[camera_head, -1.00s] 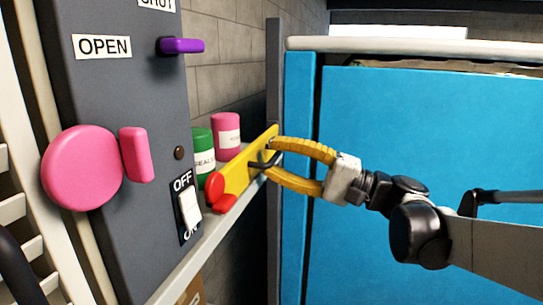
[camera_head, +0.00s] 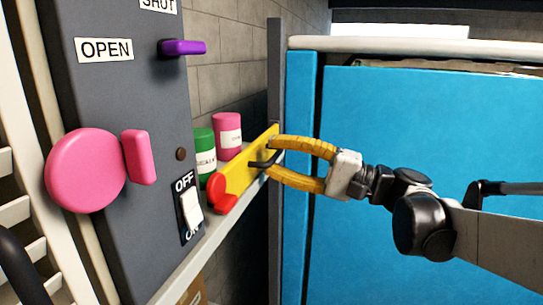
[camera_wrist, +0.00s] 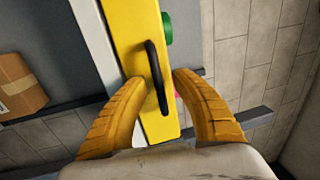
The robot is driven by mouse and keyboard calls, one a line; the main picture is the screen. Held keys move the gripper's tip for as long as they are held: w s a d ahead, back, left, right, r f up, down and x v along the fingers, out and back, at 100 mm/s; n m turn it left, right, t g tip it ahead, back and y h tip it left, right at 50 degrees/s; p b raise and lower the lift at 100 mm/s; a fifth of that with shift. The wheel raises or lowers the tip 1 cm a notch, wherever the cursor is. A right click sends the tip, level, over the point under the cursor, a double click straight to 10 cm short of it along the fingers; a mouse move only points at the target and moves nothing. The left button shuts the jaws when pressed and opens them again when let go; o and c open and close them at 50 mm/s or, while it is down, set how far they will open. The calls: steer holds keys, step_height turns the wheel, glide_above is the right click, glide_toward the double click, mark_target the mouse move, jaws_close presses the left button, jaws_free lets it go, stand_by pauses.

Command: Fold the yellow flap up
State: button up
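The yellow flap (camera_head: 240,177) stands up along the shelf edge, in front of the cans, with a black bar handle (camera_head: 262,163) on its face. A red latch-like piece (camera_head: 217,190) sits at its near end. My gripper (camera_head: 270,157) is at the flap's far part, its two yellow fingers apart. In the wrist view, the flap (camera_wrist: 135,25) runs between the fingers, and the black handle (camera_wrist: 157,78) lies between the fingertips with gaps on both sides. Whether a fingertip touches the flap cannot be told.
A green can (camera_head: 205,158) and a pink can (camera_head: 227,135) stand on the shelf (camera_head: 207,250) behind the flap. A grey panel (camera_head: 125,215) with pink and purple knobs and a white switch is at left. A blue panel (camera_head: 420,130) fills the right. A cardboard box (camera_wrist: 20,85) is below.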

steer(key=v, duration=1.2)
